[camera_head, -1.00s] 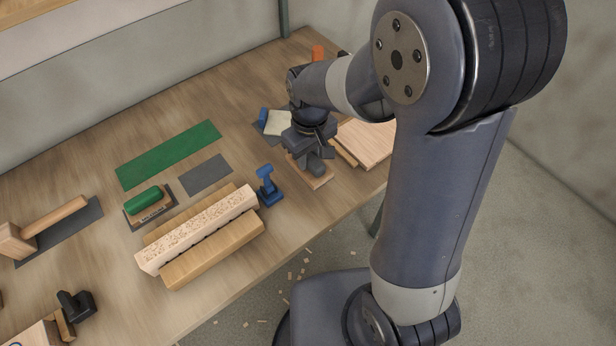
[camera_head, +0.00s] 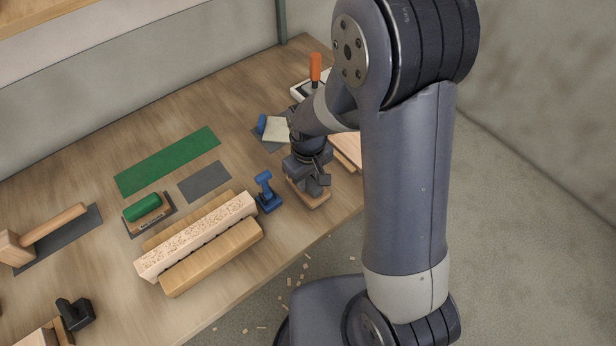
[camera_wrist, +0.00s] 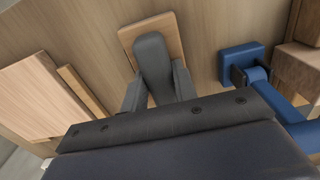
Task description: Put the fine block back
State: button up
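A block with a flat wooden base and a dark grey handle (camera_wrist: 152,52) shows in the wrist view, with a finger on each side of the handle. My gripper (camera_wrist: 158,90) appears shut on this handle. In the head view the wooden base (camera_head: 318,201) shows below my gripper (camera_head: 312,180), near the table's front edge; I cannot tell whether it touches the table. A similar block with a green handle (camera_head: 143,207) sits on a dark mat at the left. An empty dark grey mat (camera_head: 205,181) lies to its right. No label tells which block is fine.
A blue tool (camera_head: 267,192) stands just left of my gripper, also in the wrist view (camera_wrist: 245,65). A speckled beam (camera_head: 195,236) lies between wooden strips. Behind my gripper are a cream pad (camera_head: 277,129) and an orange-handled tool (camera_head: 316,68). Pale boards (camera_wrist: 45,95) lie nearby.

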aim_at(308, 179)
jog(key=o, duration=0.4)
notch_tip(308, 179, up, 12)
jog(key=shift+r+b, duration=0.15)
jog(key=shift+b, duration=0.25)
dwell(0.4)
notch_tip(308, 179, down, 13)
jog(key=shift+r+p, duration=0.15)
jog(key=shift+p, duration=0.25)
notch_tip(308, 179, up, 2)
jog(key=shift+r, duration=0.95)
jog(key=shift+f, duration=0.1)
